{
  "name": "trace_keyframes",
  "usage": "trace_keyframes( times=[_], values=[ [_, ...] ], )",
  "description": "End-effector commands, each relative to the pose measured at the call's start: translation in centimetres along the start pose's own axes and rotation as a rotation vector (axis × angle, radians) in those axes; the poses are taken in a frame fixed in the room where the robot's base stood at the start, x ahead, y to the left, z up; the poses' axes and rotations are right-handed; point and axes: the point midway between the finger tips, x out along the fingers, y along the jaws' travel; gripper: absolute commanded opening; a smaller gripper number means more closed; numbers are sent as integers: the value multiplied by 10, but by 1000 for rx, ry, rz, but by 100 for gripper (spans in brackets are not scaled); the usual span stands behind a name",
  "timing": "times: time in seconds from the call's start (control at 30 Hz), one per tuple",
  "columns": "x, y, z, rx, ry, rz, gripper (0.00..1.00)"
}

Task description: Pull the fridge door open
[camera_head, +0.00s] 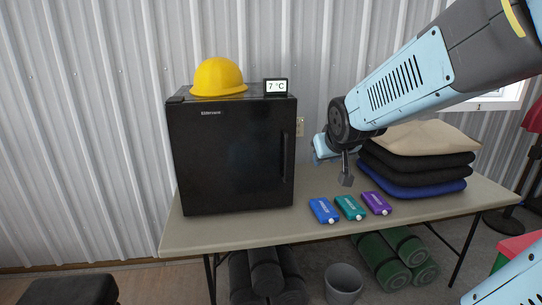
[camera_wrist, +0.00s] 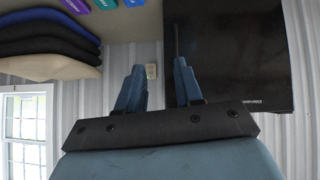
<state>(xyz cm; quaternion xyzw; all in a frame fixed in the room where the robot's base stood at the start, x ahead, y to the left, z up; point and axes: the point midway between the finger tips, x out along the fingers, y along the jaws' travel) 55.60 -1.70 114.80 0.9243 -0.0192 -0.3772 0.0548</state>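The black fridge (camera_head: 230,155) stands on the table with its door shut. Its dark vertical handle (camera_head: 285,152) is near the door's right edge. In the wrist view, which is upside down, the fridge (camera_wrist: 235,50) fills the upper right and the handle (camera_wrist: 176,42) shows just beyond one fingertip. My gripper (camera_head: 324,148) is to the right of the handle in the head view, apart from it. In the wrist view my gripper (camera_wrist: 158,68) has its two blue fingers spread with nothing between them. The exact gap to the handle is hard to judge.
A yellow hard hat (camera_head: 218,77) and a small display (camera_head: 276,87) sit on the fridge. Blue, teal and purple packs (camera_head: 350,207) lie on the table (camera_head: 235,235) at the front. Stacked cushions (camera_head: 415,165) stand at the right. The table before the fridge is clear.

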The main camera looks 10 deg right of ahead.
Motion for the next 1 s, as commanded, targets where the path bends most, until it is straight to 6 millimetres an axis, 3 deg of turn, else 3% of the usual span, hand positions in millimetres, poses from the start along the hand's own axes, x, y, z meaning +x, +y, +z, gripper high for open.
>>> trace_keyframes(
  times=[0.03,0.2,0.5,0.8,1.0],
  values=[
    [18,1,-5,-9,23,1,35],
    [68,3,-27,-40,142,-7,35],
    [145,0,-48,-67,357,-62,35],
    [203,-8,-47,-38,582,-153,35],
    [223,-10,-39,5,708,-202,35]
  ],
)
